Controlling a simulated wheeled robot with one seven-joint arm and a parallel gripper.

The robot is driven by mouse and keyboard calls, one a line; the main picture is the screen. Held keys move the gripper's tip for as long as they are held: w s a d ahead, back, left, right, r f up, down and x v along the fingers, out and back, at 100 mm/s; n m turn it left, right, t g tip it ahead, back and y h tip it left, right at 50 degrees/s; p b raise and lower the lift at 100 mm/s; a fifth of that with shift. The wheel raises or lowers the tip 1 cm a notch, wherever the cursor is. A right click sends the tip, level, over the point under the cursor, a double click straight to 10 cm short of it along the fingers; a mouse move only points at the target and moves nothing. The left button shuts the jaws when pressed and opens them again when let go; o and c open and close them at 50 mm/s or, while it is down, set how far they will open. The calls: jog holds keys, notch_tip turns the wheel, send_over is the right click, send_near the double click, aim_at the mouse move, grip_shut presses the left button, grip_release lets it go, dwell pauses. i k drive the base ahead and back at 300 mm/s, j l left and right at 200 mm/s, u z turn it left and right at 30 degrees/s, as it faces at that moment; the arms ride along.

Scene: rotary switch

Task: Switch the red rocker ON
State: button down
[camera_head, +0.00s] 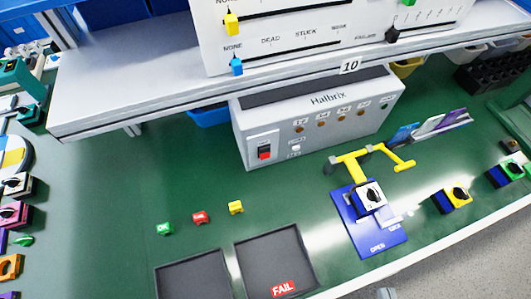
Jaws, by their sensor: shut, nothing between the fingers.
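The red rocker (264,153) sits in a white plate on the left part of the front of a grey box labelled Halbrix (345,130). The rocker has a dark upper part and a red lower part. It is too small here to read its markings or tell which side is pressed. Nothing covers the rocker in this view. I cannot make out my gripper in this view, and nothing is seen touching the rocker.
A grey shelf (130,85) overhangs behind the box. In front lie small green, red and yellow blocks (236,207) and dark trays (262,262). A yellow clamp on a blue plate (370,240) stands to the right.

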aim_at(264, 152)
jog(key=k+j, duration=0.1)
jog(key=j, duration=0.45)
jog(key=k+j, duration=0.1)
jog(key=j, duration=0.45)
jog(key=k+j, duration=0.1)
jog(key=j, duration=0.45)
jog(key=k+j, duration=0.1)
jog(key=j, duration=0.45)
